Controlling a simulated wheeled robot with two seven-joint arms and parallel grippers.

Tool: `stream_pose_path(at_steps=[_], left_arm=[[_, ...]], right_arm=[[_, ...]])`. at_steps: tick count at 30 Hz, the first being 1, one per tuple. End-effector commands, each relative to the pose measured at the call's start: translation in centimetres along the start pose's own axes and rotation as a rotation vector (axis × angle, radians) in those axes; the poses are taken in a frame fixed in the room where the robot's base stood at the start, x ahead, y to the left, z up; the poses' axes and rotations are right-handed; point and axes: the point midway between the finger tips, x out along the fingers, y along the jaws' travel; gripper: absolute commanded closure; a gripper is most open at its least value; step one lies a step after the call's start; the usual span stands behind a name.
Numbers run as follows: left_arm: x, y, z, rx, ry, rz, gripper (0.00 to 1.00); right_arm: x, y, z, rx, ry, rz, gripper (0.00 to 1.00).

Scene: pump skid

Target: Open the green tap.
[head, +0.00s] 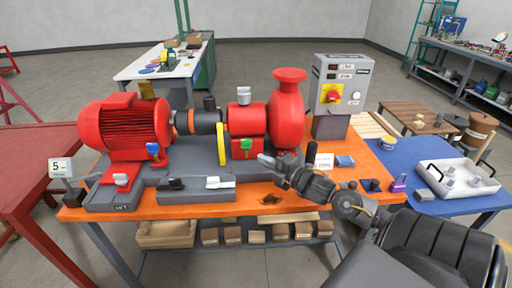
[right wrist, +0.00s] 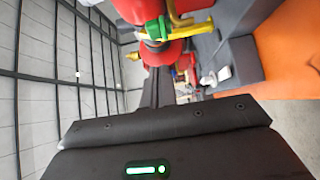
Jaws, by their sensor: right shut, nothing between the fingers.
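The green tap (head: 246,145) is a small green handle low on the front of the red pump housing (head: 246,119). In the right wrist view the green tap (right wrist: 154,29) shows near the top, close to a yellow bar. My right gripper (head: 266,160) is shut and empty, just right of the green tap and slightly below it in the head view. I cannot tell whether they touch. In the right wrist view its dark fingers (right wrist: 155,88) point towards the tap. My left gripper is not in view.
A blue-handled tap (head: 153,149) sits by the red motor (head: 124,125) on the left. Black and white levers (head: 219,183) lie along the front of the grey base. A control box (head: 341,88) stands behind on the right.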

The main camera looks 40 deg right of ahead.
Motion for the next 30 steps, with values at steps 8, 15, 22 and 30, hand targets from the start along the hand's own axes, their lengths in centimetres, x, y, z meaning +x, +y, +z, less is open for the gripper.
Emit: stream_pose_path(at_steps=[8,15,22,30], left_arm=[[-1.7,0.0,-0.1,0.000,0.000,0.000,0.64],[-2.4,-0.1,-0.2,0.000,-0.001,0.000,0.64],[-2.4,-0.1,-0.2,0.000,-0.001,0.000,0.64],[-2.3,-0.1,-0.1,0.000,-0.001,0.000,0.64]], right_arm=[[4.6,0.4,0.9,-0.001,-0.002,0.000,1.00],[6.2,0.1,2.5,0.000,0.000,0.000,1.00],[6.4,0.0,2.8,0.001,0.001,-0.001,1.00],[6.5,0.0,2.7,0.001,0.002,0.000,1.00]])
